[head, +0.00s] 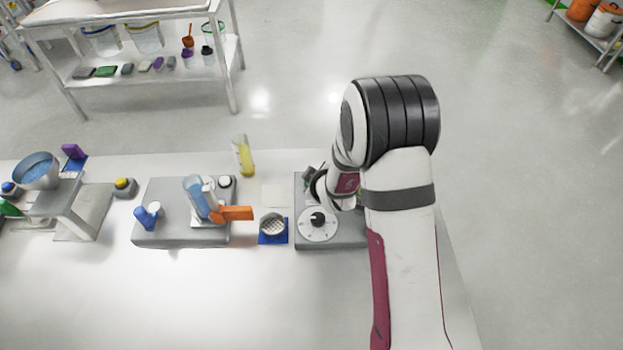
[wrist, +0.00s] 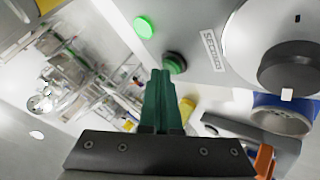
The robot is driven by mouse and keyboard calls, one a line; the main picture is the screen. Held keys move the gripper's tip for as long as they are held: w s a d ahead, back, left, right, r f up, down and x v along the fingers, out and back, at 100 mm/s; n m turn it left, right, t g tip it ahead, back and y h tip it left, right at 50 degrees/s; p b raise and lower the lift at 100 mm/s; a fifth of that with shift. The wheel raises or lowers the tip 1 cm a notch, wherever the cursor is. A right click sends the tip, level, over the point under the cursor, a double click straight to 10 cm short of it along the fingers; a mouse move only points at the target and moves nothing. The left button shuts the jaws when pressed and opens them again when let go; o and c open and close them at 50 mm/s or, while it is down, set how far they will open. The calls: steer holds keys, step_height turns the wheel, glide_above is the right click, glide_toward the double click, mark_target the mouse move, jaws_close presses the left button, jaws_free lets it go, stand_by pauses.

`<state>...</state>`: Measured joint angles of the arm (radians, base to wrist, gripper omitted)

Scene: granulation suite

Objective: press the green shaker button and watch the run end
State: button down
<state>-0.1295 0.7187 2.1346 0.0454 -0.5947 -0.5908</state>
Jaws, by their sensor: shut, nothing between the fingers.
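The shaker base is a grey box (head: 330,241) with a white dial and black knob (head: 318,220). In the wrist view its panel shows the black knob (wrist: 292,67), a small printed label (wrist: 212,50), a bright green round disc (wrist: 145,27) and a darker round button with a green face (wrist: 175,63). My gripper (wrist: 160,75) has green fingers, shut and empty. Its tips appear right beside the darker button; I cannot tell if they touch it. In the head view my arm hides the right part of the base and most of the gripper.
Left of the base, a sieve-like cup stands on a blue mat (head: 273,241). A grey unit (head: 165,229) holds a blue cylinder (head: 196,197) and an orange handle (head: 232,213). A yellow-filled cylinder (head: 243,157) stands behind. The front bench top (head: 200,295) is clear.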

steer(key=shift+r, duration=0.75)
steer(key=shift+r, duration=2.5)
steer(key=s+d+r+m+g+h, duration=0.1)
steer(key=s+d+r+m+g, duration=0.3)
steer(key=s, duration=0.5)
steer(key=s+d+r+m+g+h, duration=0.1)
steer(key=s+d+r+m, duration=0.1)
steer(key=s+r+m, duration=0.5)
steer(key=s+a+m+g+y, duration=0.1)
steer(key=s+m+g, duration=0.3)
steer(key=s, duration=1.5)
steer(key=shift+s+a+f+m+y, duration=0.3)
steer(key=shift+a+m+y, duration=0.15)
steer(key=shift+m, duration=0.55)
